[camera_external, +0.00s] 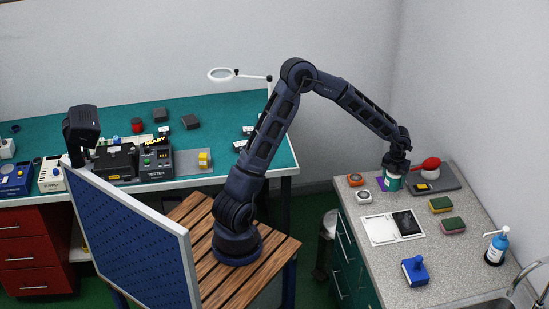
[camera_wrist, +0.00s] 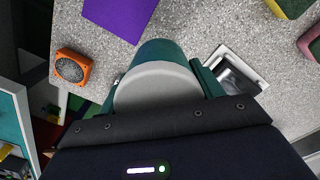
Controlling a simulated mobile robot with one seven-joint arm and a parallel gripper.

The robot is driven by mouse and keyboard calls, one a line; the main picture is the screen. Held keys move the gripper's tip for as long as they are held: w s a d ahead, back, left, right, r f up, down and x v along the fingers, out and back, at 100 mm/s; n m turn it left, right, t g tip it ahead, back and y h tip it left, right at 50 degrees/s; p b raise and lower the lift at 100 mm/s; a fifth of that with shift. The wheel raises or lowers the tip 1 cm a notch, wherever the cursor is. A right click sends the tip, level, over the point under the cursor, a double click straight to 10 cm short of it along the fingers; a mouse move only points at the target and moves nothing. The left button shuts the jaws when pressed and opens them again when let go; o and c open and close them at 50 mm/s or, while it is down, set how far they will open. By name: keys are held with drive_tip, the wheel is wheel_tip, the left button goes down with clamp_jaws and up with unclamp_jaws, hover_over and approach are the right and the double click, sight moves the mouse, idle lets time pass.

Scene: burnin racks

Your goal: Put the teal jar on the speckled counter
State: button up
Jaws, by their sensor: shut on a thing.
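The teal jar (camera_external: 392,182) has a pale lid and is at the back left of the speckled counter (camera_external: 452,250). My gripper (camera_external: 396,168) is shut on the jar from above. In the wrist view the jar (camera_wrist: 160,52) is between the fingers, its pale lid towards me, with the speckled counter (camera_wrist: 190,22) beyond it. The jar's underside is hidden, so I cannot tell whether it touches the counter or is held just above it.
A purple sheet (camera_wrist: 118,14) lies beside the jar. An orange round-faced item (camera_external: 355,180) and a white one (camera_external: 364,196) are at the left edge. A grey board (camera_external: 448,178) with a red-handled item, a white tray (camera_external: 379,230) and sponges (camera_external: 452,225) are nearby.

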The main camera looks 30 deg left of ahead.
drive_tip(key=shift+f, duration=3.1)
drive_tip(key=shift+f, duration=0.15)
drive_tip(key=o, duration=1.1)
